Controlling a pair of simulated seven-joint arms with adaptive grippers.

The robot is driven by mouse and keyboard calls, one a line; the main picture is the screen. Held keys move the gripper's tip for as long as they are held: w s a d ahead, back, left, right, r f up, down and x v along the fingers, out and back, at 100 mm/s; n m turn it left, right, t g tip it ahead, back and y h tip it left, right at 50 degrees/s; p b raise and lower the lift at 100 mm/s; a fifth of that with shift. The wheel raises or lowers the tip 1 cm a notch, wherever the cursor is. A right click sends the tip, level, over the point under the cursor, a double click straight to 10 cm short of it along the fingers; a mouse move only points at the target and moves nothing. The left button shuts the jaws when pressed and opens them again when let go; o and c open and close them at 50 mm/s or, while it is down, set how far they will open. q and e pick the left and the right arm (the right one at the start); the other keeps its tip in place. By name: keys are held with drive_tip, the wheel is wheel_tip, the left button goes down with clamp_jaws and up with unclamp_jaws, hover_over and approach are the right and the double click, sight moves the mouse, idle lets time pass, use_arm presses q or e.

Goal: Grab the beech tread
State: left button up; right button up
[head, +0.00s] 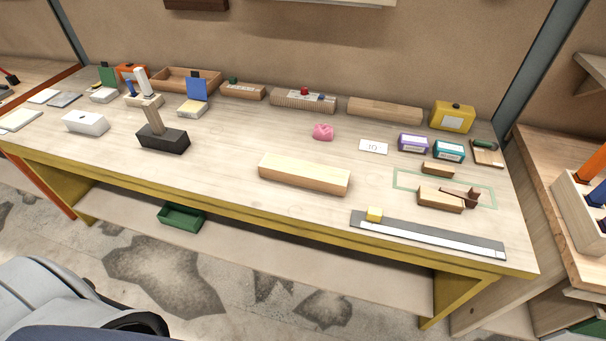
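Several bare wooden pieces lie on the workbench, and I cannot tell for sure which is the beech tread. A long pale wooden block (304,174) lies near the front edge, right of centre. At the right, a small wooden block (440,199) lies partly over a thin green outline, with a darker notched piece (467,197) against its right end. Another small wooden block (437,169) lies just behind, at the outline's back edge. A longer wooden block (384,110) lies along the back. Neither of my grippers shows in the head view.
A grey steel rule (430,236) with a yellow cube (374,214) lies along the front right edge. A pink lump (323,132) sits mid-bench. A black block (163,140) with an upright wooden piece stands left. Small boxes (413,143) line the right. Bench between black and pale blocks is clear.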

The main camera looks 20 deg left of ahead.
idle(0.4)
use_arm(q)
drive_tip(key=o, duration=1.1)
